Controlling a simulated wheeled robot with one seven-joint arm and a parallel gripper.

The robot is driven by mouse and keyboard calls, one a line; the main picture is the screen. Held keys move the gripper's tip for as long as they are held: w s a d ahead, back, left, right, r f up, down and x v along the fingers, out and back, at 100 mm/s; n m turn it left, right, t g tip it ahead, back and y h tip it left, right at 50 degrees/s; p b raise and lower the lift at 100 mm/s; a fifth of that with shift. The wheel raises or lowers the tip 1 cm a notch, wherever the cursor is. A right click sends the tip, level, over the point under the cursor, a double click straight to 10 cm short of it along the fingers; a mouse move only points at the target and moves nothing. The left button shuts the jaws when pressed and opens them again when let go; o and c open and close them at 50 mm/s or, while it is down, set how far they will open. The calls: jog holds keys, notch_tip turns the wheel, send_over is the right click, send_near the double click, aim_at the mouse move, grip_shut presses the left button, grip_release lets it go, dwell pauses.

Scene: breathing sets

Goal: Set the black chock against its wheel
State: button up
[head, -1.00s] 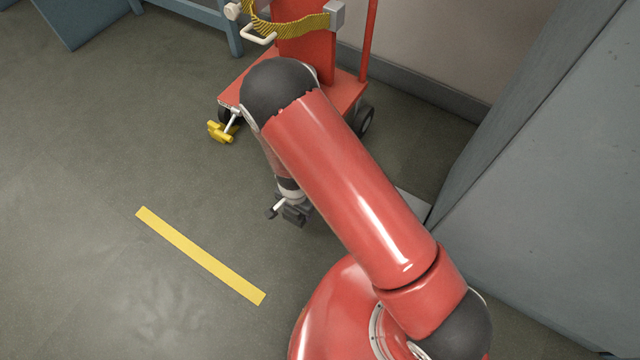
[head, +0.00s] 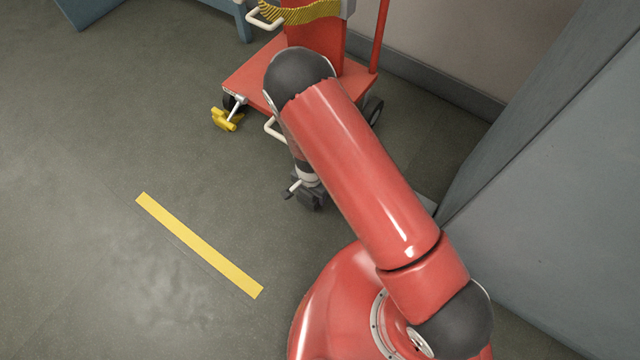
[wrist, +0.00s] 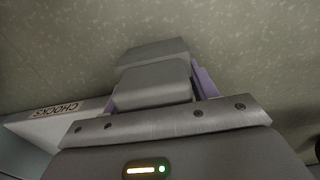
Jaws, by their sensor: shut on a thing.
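My gripper (head: 306,186) hangs low over the floor in front of the red cart (head: 248,80), apart from it. It is shut on a dark grey block, the black chock (wrist: 153,52), which shows between the purple-edged fingers in the wrist view. In the head view the chock is hard to tell from the dark gripper. I cannot tell which wheel the chock belongs to.
A pale box labelled CHOCKS (wrist: 55,110) shows at left in the wrist view. A grey cabinet (head: 560,190) stands at right. A yellow floor stripe (head: 200,245) lies at left with open floor around it. A pale handle (head: 274,130) sticks out by my arm.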

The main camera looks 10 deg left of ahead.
jog(key=shift+w+d, duration=0.2)
jog(key=shift+w, duration=0.35)
jog(key=w, duration=0.1)
jog(key=w+d, duration=0.1)
jog(key=w+f, duration=0.1)
jog(key=shift+d+b, duration=0.15)
jog(key=shift+b, duration=0.25)
jog(key=shift+f, duration=0.2)
jog(key=shift+f, duration=0.25)
jog(key=o, duration=1.2)
jog(key=shift+r, duration=0.1)
jog(key=shift+r, duration=0.1)
